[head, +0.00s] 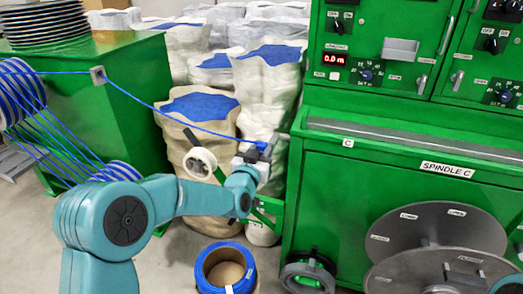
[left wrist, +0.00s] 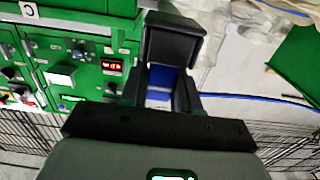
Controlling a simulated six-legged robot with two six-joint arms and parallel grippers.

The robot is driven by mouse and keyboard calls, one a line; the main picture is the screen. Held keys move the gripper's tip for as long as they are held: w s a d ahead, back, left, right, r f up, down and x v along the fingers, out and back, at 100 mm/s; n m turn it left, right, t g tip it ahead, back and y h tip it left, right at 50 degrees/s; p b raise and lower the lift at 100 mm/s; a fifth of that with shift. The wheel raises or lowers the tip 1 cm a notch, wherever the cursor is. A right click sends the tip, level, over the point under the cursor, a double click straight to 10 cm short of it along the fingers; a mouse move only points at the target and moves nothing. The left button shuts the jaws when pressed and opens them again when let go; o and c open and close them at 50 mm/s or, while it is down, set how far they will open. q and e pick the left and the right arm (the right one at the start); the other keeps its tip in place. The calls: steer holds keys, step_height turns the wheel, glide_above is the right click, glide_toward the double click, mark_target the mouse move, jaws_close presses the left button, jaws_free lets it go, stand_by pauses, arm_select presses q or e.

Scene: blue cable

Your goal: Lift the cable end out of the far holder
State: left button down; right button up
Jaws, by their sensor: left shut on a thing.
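The blue cable (head: 150,104) runs from the reel at the left, through a small grey guide block (head: 97,75) on a green cabinet, to my left gripper (head: 262,151). My left gripper is shut on the cable end, in front of the green machine's left edge. In the left wrist view a blue piece (left wrist: 160,84) sits between the dark fingers, and the cable (left wrist: 252,98) leads off to the right. I cannot tell whether a holder still touches the cable end.
A white tape roll (head: 200,163) sits just left of my left gripper. Pale sacks (head: 265,85) stand behind it. The green machine (head: 330,205) with grey discs (head: 440,228) fills the right. A blue coil (head: 225,268) lies on the floor below.

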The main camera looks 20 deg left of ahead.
arm_select(q)
steer(key=shift+r, duration=0.4)
steer(key=shift+s+r, duration=0.15)
steer(key=shift+r, duration=0.45)
stand_by(0.4)
steer(key=shift+r+p, duration=1.6)
steer(key=shift+r, duration=1.2)
